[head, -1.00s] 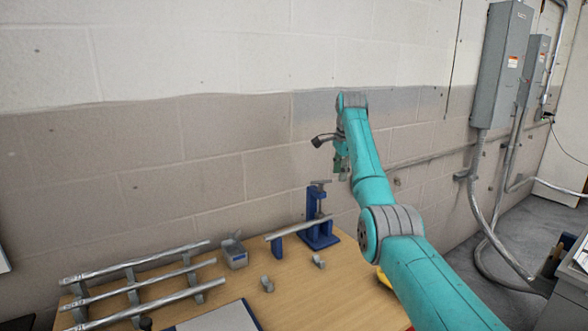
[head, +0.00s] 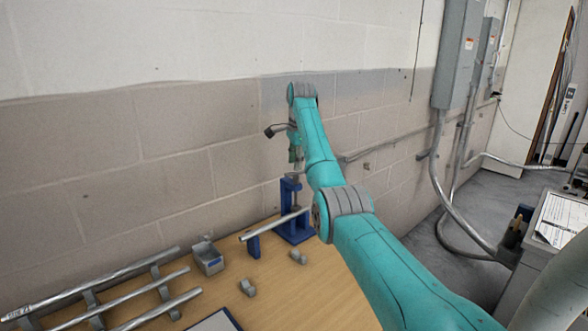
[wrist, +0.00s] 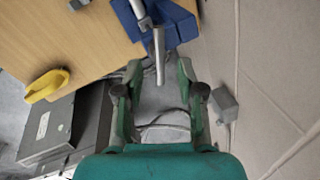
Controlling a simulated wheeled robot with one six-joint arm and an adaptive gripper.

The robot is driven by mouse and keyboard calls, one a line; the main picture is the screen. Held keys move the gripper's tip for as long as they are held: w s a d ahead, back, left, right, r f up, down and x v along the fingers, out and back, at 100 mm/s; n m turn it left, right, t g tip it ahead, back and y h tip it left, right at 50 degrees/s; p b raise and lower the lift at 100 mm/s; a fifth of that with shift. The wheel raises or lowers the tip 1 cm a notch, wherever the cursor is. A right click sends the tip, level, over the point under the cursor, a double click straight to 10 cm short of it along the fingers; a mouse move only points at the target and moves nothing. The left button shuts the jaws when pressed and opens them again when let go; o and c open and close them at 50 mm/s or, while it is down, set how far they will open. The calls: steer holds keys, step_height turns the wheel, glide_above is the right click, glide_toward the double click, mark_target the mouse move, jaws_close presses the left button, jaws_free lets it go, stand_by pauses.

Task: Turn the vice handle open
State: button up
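The blue vice (head: 294,226) stands on the wooden table near the wall, with a grey pipe (head: 268,226) held level at it. The top of its handle (head: 291,174) is partly hidden by my arm in the head view. In the wrist view the blue vice (wrist: 172,22) is at the top, and a grey bar that looks like the handle (wrist: 159,58) points down between my fingertips. My gripper (wrist: 158,72) is open, with a finger on each side of the bar and a visible gap to both. In the head view my gripper (head: 295,150) is just above the handle.
The block wall is close behind the vice. A yellow object (wrist: 43,86) lies near the table edge.

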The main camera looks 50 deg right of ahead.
mark_target(296, 173)
steer(key=shift+w+d+f, duration=0.1)
steer(key=shift+w+f, duration=0.05)
steer(key=shift+f, duration=0.65)
steer(key=shift+w+d+f, duration=0.1)
steer(key=shift+f, duration=0.65)
jaws_close()
steer(key=shift+n, duration=0.3)
steer(key=n+y, duration=0.1)
steer(key=n, duration=0.4)
steer(key=shift+s, duration=0.2)
steer(key=n, duration=0.3)
steer(key=n+y, duration=0.1)
steer(key=n, duration=0.2)
steer(key=shift+s+d+n, duration=0.15)
steer(key=shift+d+n, duration=0.05)
steer(key=shift+n, duration=0.2)
